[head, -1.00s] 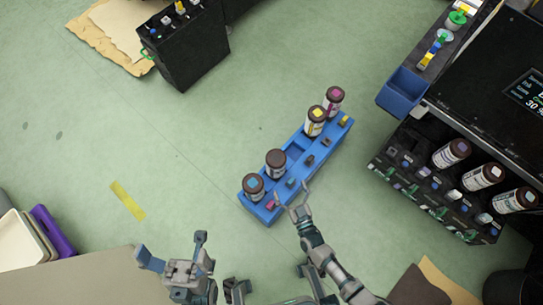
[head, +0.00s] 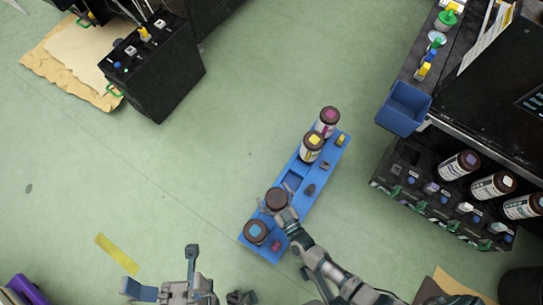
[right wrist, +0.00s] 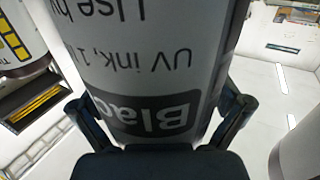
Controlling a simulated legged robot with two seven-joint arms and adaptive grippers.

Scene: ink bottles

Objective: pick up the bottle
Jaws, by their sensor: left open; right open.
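A blue rack (head: 292,180) on the green floor holds a row of brown-capped bottles. The black-ink bottle (head: 277,199) stands in it, second from the near end. My right gripper (head: 276,203) is open, with its fingers on either side of this bottle. In the right wrist view the bottle's label (right wrist: 160,70), reading "UV ink" and part of "Black", fills the space between the open fingers. Bottles with a blue-marked cap (head: 256,232), a yellow-marked cap (head: 312,146) and a magenta-marked cap (head: 327,121) share the rack. My left gripper (head: 163,272) is open and empty at the lower left.
A black machine (head: 440,190) with several bottles and a blue bin (head: 404,108) stands at the right. A black box (head: 155,75) stands upper left beside brown paper (head: 60,55). Yellow tape (head: 117,254) lies on the floor. The floor left of the rack is clear.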

